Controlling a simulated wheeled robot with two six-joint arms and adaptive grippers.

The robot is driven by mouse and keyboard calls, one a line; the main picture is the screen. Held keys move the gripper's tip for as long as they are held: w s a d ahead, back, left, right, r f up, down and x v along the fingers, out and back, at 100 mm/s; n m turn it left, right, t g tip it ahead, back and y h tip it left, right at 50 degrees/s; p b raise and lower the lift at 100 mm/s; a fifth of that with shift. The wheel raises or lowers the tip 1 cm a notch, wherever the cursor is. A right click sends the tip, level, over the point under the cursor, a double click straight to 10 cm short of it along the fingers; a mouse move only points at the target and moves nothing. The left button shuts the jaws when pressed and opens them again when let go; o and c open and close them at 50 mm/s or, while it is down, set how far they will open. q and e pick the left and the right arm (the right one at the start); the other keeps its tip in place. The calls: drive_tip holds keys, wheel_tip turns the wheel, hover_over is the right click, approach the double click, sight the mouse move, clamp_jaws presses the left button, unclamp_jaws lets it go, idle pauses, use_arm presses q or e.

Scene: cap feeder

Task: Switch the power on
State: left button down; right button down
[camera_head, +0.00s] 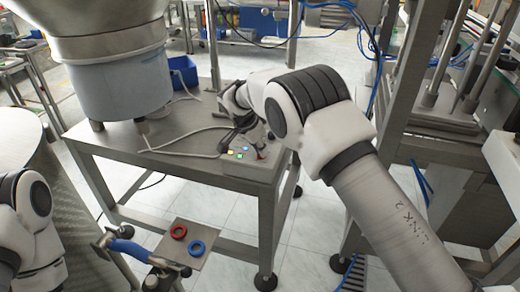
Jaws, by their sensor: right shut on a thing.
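A small control panel (239,160) with yellow, blue and green buttons and a red part (261,155) sits at the front right of the grey metal table. My right arm comes in from the lower right and bends over the table. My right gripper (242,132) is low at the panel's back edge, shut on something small. Its fingertips are partly hidden by the wrist, and I cannot make out the held part clearly.
A large steel hopper (118,85) stands at the table's left, with a grey cable (185,153) beside it. A small plate (172,258) with red and blue rings stands in front. A metal machine frame (440,150) rises at right. The table's middle is mostly clear.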

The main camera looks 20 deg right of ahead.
idle(0.3)
drive_tip(key=c, duration=1.2)
unclamp_jaws()
drive_tip(key=shift+c, duration=0.2)
drive_tip(key=v, duration=1.2)
